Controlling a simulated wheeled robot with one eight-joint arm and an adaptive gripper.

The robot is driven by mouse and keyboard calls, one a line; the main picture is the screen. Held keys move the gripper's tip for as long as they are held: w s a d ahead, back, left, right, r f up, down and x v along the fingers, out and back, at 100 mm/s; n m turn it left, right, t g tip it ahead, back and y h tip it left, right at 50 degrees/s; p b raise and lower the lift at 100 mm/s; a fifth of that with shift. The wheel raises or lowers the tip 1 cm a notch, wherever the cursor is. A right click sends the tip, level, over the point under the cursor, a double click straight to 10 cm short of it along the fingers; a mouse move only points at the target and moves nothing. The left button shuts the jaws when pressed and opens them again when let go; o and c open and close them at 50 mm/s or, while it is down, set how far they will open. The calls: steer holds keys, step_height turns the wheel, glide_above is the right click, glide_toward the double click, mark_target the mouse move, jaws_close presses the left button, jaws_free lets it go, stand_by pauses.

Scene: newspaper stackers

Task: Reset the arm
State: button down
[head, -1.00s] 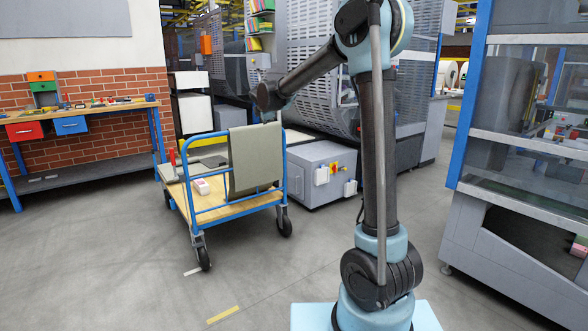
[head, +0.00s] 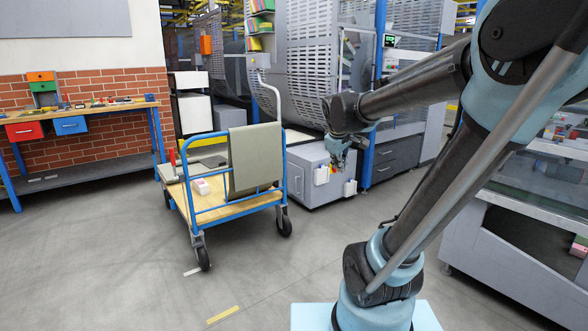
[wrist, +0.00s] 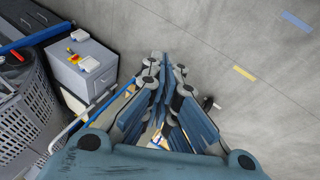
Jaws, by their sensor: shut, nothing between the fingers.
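My arm reaches up and to the left from its light blue base in the head view. My gripper (head: 338,158) hangs at its end, in front of the grey cabinet and right of the blue cart in the picture. In the wrist view my gripper (wrist: 167,100) has its fingers drawn together with nothing held. The fingers hide part of the cart below them.
A blue cart (head: 232,210) with a wooden deck carries a white-and-pink item (head: 201,187). A grey-green cloth (head: 254,158) hangs over its handle. A grey cabinet (head: 312,189) stands behind. A workbench (head: 85,112) is at left. Open floor (head: 100,265) lies in front.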

steer(key=s+d+f+m+g, duration=0.1)
steer(key=s+f+m, duration=0.2)
steer(key=s+f, duration=0.2)
steer(key=s+d+f+m+g+y, duration=0.1)
steer(key=s+f, duration=0.4)
steer(key=s, duration=0.5)
steer(key=s+d+f+m+g, duration=0.1)
steer(key=s+f+m, duration=0.3)
steer(key=s, duration=0.4)
steer(key=shift+s+d+f+m+g+y, duration=0.25)
steer(key=shift+s+f+m+g+y, duration=0.05)
steer(key=shift+f, duration=0.2)
steer(key=shift+w+f, duration=0.2)
steer(key=shift+w, duration=0.3)
